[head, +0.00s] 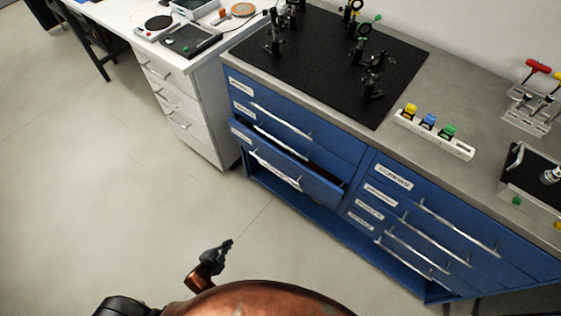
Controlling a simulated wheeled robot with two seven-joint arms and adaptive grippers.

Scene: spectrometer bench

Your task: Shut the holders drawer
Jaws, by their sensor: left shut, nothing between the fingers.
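The blue bench cabinet has one drawer (318,186) standing partly open, the lowest in its left column. A dark gap shows above its front. A long silver handle (274,171) runs across that front, and a white label sits at its left end. The label is too small to read, so I cannot confirm it says holders. My left gripper (229,243) is low over the floor, in front of and apart from the drawer, shut and empty. My right gripper is out of view.
The other blue drawers, such as the upper left one (330,137), look shut. A black breadboard (325,55) with optical mounts and a white rack (435,136) stand on the bench top. A white drawer unit (195,105) stands to the left. The floor (120,200) is clear.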

